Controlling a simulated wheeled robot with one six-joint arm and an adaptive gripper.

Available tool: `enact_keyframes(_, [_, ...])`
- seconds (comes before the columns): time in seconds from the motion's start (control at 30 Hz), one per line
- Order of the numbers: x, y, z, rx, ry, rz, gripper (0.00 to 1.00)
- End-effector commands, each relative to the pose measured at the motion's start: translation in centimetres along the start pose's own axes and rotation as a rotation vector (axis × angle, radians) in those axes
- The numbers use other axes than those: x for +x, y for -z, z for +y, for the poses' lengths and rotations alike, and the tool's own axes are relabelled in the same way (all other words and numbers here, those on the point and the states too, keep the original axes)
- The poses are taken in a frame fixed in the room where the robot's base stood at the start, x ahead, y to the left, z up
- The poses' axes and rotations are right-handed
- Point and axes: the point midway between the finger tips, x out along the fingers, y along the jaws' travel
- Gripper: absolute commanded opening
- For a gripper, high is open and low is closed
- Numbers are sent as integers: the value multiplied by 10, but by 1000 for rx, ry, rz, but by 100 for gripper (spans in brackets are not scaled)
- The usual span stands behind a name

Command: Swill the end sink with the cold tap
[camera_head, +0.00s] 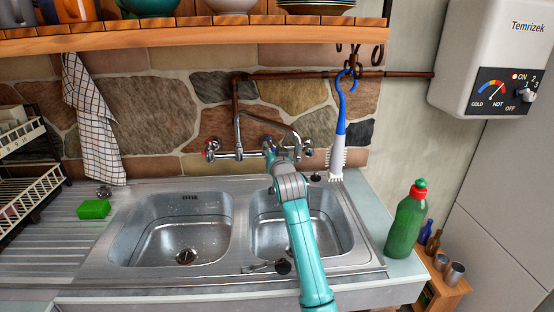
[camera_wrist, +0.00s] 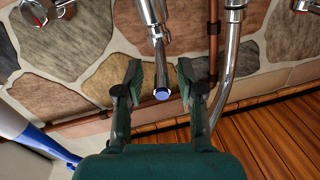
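A chrome tap lever with a blue tip (camera_wrist: 162,94) stands between the fingers of my gripper (camera_wrist: 160,78) in the wrist view. The fingers are open, with a gap on each side of the lever. In the head view my gripper (camera_head: 269,150) is at the wall-mounted mixer tap (camera_head: 238,155), whose bent spout (camera_head: 262,121) arches toward the right. Its outlet is hard to make out near my arm. The right basin (camera_head: 335,225) is partly hidden by my arm. The left basin (camera_head: 150,225) is open to view. I see no running water.
A blue-and-white brush (camera_head: 340,130) hangs from a hook right of the tap. A green bottle (camera_head: 406,222) stands right of the sinks, and a green sponge (camera_head: 93,209) lies on the left drainer. A wooden shelf (camera_head: 180,38) runs above.

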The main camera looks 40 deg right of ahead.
Motion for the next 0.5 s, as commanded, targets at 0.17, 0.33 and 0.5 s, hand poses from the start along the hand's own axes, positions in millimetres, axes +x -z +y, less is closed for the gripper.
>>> enact_keyframes(0.17, [-38,-1,0,0,0,0,38])
enact_keyframes(0.33, [-68,-1,0,0,0,-1,38])
enact_keyframes(0.5, [-86,0,0,0,0,0,38])
